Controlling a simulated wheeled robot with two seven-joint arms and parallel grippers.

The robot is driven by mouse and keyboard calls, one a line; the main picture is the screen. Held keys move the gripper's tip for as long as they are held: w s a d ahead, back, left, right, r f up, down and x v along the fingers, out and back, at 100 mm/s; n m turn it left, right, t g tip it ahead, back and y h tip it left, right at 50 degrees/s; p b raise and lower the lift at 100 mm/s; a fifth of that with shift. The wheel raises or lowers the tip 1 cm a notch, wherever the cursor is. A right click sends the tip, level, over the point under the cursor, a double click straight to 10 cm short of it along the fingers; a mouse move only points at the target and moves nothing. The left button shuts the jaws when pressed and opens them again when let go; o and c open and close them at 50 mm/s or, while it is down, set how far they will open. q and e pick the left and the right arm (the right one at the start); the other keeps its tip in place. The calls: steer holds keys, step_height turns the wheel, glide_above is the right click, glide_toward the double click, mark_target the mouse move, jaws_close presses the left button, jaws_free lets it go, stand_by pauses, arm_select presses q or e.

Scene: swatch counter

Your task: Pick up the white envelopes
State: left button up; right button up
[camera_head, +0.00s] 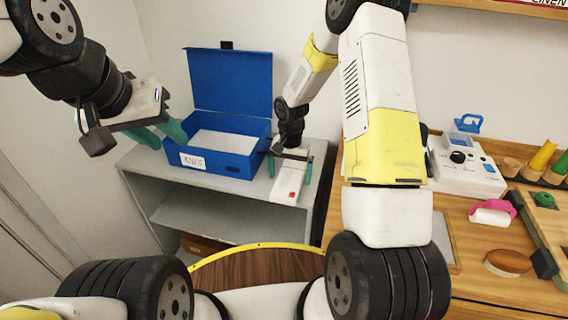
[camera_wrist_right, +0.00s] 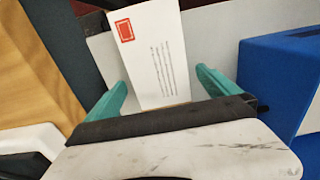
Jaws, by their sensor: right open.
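A white envelope (camera_head: 287,190) with a red stamp mark lies on the grey shelf unit's top, right of the blue box. It also shows in the right wrist view (camera_wrist_right: 158,55), with printed lines; I cannot tell whether more lie beneath it. My right gripper (camera_head: 289,174) is open above it, one green finger on each side. In the right wrist view the envelope's near end lies between the fingers (camera_wrist_right: 163,90), with gaps at both sides. My left gripper (camera_head: 170,145) is open and empty, left of the blue box and above the shelf.
The open blue box (camera_head: 245,164) has a raised lid, a white label and a white surface inside. The grey shelf top (camera_head: 145,160) is bare at left. A wooden counter (camera_head: 470,270) at right holds a white device (camera_head: 468,170), a pink-and-white item (camera_head: 492,214) and a brush (camera_head: 508,262).

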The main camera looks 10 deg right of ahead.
steer(key=c, duration=1.4)
